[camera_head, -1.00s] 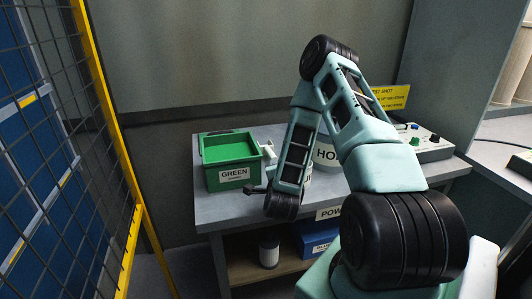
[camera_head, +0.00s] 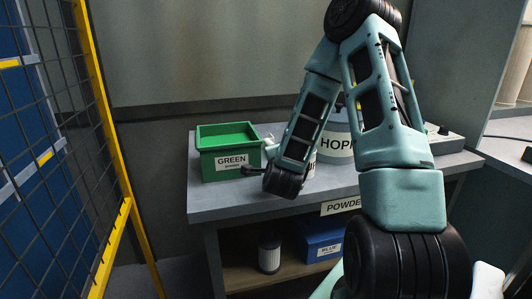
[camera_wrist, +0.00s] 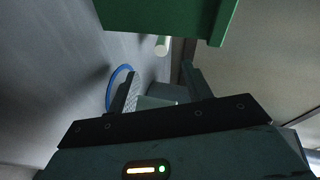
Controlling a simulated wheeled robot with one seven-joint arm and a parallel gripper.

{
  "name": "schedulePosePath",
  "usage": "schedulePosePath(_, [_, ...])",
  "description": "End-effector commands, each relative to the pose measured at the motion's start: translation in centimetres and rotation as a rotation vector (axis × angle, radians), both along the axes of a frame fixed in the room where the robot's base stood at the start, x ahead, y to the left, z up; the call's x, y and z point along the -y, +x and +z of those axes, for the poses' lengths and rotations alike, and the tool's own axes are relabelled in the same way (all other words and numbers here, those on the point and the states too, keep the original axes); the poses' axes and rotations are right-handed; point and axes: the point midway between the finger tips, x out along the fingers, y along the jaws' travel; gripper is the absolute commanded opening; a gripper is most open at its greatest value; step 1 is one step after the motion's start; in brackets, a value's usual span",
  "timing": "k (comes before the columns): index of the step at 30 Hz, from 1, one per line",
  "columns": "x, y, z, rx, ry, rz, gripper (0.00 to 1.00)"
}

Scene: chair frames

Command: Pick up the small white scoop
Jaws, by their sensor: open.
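A small white shape (camera_head: 269,143), likely part of the scoop, shows on the table just right of the green bin in the head view. My arm hides much of that spot. In the wrist view a short pale rod end (camera_wrist: 162,45), perhaps the scoop's handle, lies beyond my fingertips beside the bin. The rest of the scoop cannot be made out. My gripper (camera_wrist: 160,74) is open, its two fingers apart, with no object clearly held. In the head view my gripper (camera_head: 254,169) is low over the table at the bin's front right corner.
The green bin (camera_head: 229,163) labelled GREEN stands on the grey table (camera_head: 225,201), close to my gripper. A hopper (camera_head: 337,145) is partly hidden behind my arm. A blue ring (camera_wrist: 112,88) lies beside one finger. A blue box and canister (camera_head: 269,254) sit on the lower shelf.

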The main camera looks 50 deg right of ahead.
Motion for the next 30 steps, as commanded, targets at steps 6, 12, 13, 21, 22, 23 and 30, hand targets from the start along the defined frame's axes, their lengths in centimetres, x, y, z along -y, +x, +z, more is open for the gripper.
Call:
schedulePosePath(6, [2.4,2.3,-0.8,0.001,0.003,-0.003,0.5])
schedulePosePath(12, [3.4,3.3,-1.2,-0.001,0.0,-0.001,0.5])
schedulePosePath(13, [3.5,3.4,-1.2,0.0,0.001,-0.001,0.5])
schedulePosePath(21, [6.1,5.9,-1.7,0.001,0.001,-0.003,0.5])
schedulePosePath(22, [6.4,6.2,-1.8,0.0,0.001,-0.001,0.5])
schedulePosePath(23, [6.5,6.4,-1.9,0.0,0.001,0.0,0.5])
schedulePosePath(30, [7.1,6.9,-2.1,-0.001,-0.001,0.0,0.5])
